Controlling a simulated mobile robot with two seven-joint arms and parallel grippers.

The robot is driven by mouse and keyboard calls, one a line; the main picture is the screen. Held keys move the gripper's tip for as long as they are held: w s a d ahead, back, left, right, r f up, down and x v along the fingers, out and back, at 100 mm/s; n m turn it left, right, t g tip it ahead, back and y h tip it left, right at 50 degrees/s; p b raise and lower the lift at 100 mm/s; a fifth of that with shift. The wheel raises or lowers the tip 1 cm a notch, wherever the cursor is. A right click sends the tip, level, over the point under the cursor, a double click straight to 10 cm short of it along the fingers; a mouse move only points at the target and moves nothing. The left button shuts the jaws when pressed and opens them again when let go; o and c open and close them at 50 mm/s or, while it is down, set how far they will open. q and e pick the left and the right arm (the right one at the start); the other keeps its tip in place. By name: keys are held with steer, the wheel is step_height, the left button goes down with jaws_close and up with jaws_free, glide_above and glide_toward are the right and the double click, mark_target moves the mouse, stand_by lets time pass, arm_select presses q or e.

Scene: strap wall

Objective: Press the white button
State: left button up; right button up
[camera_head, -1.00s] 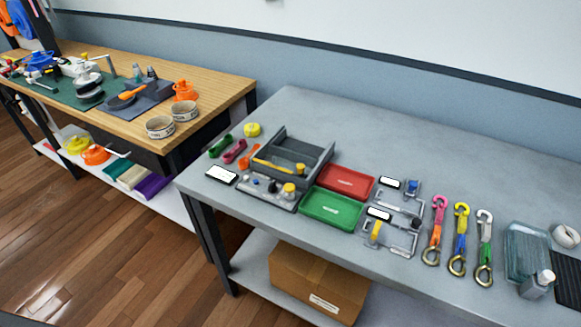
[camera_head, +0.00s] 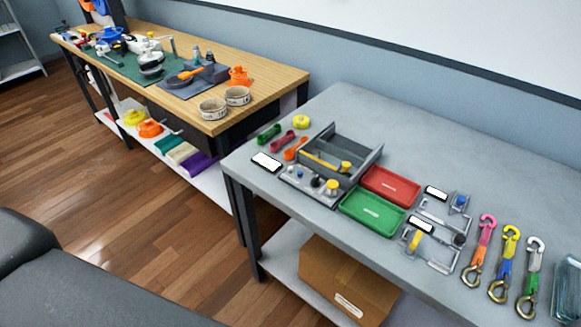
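A small light-grey panel (camera_head: 309,187) lies at the front edge of the grey table, in front of a dark grey tray. It carries small knobs or buttons: a blue one (camera_head: 300,174), a dark one (camera_head: 316,182) and a large yellow one (camera_head: 332,187). A pale spot shows near the panel's left end, but it is too small to tell whether it is a white button. Neither of my grippers is in view.
The grey table (camera_head: 350,105) also holds a red tray (camera_head: 390,185), a green tray (camera_head: 372,212), metal brackets and several hooked straps (camera_head: 480,250). A wooden bench (camera_head: 270,72) stands to the left. The grey table's back is clear. A cardboard box (camera_head: 345,280) sits below.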

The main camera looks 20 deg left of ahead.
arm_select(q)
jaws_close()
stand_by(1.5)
